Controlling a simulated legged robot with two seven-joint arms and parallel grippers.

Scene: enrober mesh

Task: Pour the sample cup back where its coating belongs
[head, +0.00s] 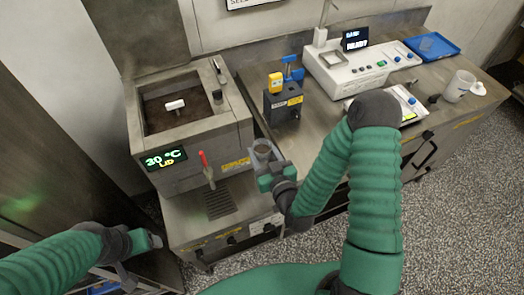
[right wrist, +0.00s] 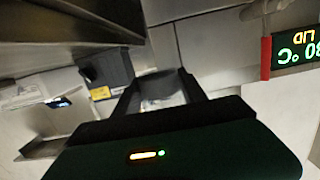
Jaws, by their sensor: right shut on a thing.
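A small grey sample cup (head: 262,150) stands upright in my right gripper (head: 268,168), just right of the steel tank's front corner. In the right wrist view the cup (right wrist: 162,92) sits between the two dark fingers of the right gripper (right wrist: 160,90). Its contents cannot be made out. The steel tank (head: 232,140) has an open top with dark brown coating (head: 165,112) and a white-handled lid or float (head: 175,105) inside. Its display (head: 166,158) reads 30 °C LID. My left gripper (head: 150,240) is low at left, away from the tank; its fingers are unclear.
A red-handled tap (head: 206,168) projects from the tank front above a drain grille (head: 219,203). A dark box with blue and yellow parts (head: 283,105), a white instrument (head: 350,70), a blue tray (head: 433,46) and a white mug (head: 459,86) stand on the right bench.

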